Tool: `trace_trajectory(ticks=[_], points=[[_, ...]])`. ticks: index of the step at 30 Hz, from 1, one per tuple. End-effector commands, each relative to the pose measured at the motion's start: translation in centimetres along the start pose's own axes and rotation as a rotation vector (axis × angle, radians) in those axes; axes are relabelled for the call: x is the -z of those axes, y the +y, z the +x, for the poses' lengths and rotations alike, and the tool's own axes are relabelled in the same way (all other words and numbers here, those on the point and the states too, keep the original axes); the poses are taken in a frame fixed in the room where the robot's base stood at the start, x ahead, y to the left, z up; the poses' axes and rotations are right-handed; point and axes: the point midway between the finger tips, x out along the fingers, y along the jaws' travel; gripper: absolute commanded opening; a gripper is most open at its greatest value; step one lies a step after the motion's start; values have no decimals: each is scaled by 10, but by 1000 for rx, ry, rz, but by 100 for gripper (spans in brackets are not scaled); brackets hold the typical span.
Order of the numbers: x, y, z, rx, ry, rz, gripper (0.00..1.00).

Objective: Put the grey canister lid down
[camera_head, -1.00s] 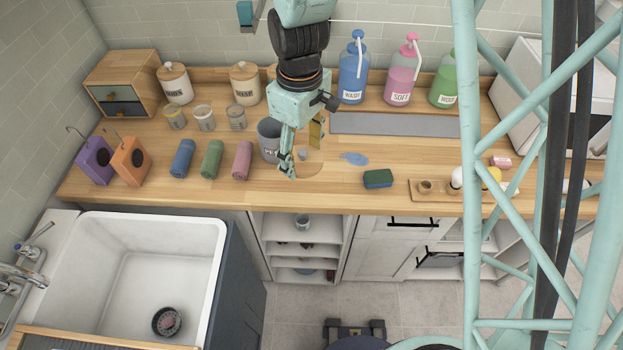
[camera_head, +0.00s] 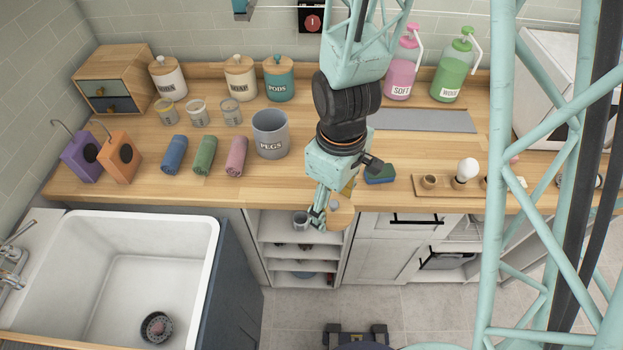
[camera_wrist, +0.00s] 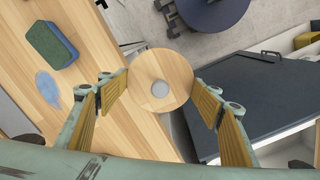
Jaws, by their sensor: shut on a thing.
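The grey canister lid is a round wooden disc (camera_head: 342,219) with a small grey knob; in the wrist view the lid (camera_wrist: 160,68) sits between my two fingers. My gripper (camera_head: 322,217) is shut on it and holds it by the counter's front edge, above the open shelf unit. In the wrist view my gripper (camera_wrist: 161,92) has one finger at each side of the lid. The grey canister (camera_head: 270,142), marked PEGS, stands upright and uncovered on the counter, to the left and behind my gripper. My arm hides part of the counter.
The wooden counter (camera_head: 255,185) is clear in front of the canister. Rolled towels (camera_head: 205,155) lie left of it. A green and blue sponge (camera_head: 380,174) lies right of my gripper; it also shows in the wrist view (camera_wrist: 52,45) near a blue puddle (camera_wrist: 47,88).

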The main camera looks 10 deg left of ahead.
Motion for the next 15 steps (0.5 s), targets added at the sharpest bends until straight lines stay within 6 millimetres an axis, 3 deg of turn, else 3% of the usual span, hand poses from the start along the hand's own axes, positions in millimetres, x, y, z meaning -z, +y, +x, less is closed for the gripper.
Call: trace_trajectory(ticks=[10, 15], points=[[2, 2, 0, 0, 0, 0, 49], [14, 10, 1, 0, 0, 0, 49]])
